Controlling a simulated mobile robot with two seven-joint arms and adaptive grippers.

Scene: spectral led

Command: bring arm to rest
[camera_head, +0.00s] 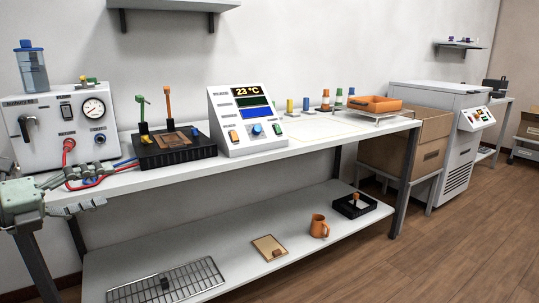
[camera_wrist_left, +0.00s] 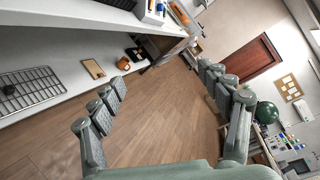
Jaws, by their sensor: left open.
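My left gripper (camera_head: 106,186) comes in from the left in the head view, at the front edge of the workbench. Its two fingers are spread apart with nothing between them. The left wrist view also shows the open fingers (camera_wrist_left: 161,80), with wooden floor behind the gap. In the head view the gripper is close to the red and blue hoses of the white gauge unit (camera_head: 52,125); whether it touches them I cannot tell. My right gripper is in neither view.
The white workbench (camera_head: 300,150) holds a black fixture (camera_head: 175,153), a 23 °C display console (camera_head: 247,120) and an orange tray (camera_head: 375,104). Its lower shelf (camera_head: 215,262) carries a wire rack (camera_head: 168,283) and an orange mug (camera_head: 319,226). Open floor (camera_head: 460,240) lies right.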

